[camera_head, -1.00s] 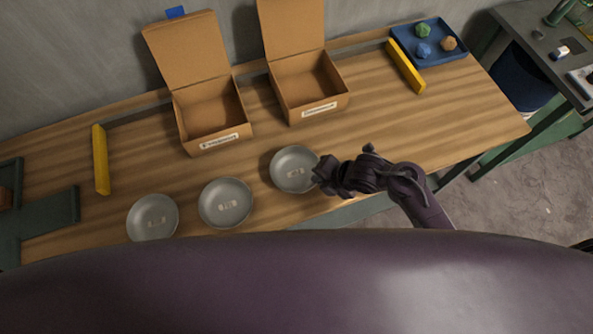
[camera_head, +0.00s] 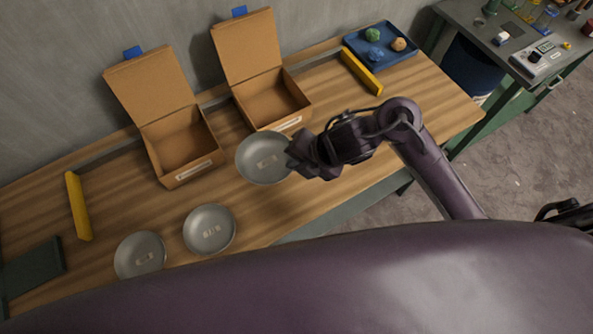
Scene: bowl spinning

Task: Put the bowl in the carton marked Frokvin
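My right gripper (camera_head: 293,160) is shut on the right edge of a grey metal bowl (camera_head: 258,156). This bowl is raised above the table, in front of the right carton, and hides part of that carton's front. Two similar bowls stand on the table, one in the middle (camera_head: 209,229) and one at the left (camera_head: 140,255). Two open cardboard cartons, left (camera_head: 160,162) and right (camera_head: 238,107), stand behind with lids up. Each has a white front label, too small to read; the right label is partly covered. Both cartons look empty. My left gripper is not in view.
The wooden table (camera_head: 400,120) has a yellow bar at the left (camera_head: 78,205) and another at the right (camera_head: 361,72). A blue tray (camera_head: 407,57) with several coloured lumps is at the back right. A dark green panel (camera_head: 35,266) is at the left edge.

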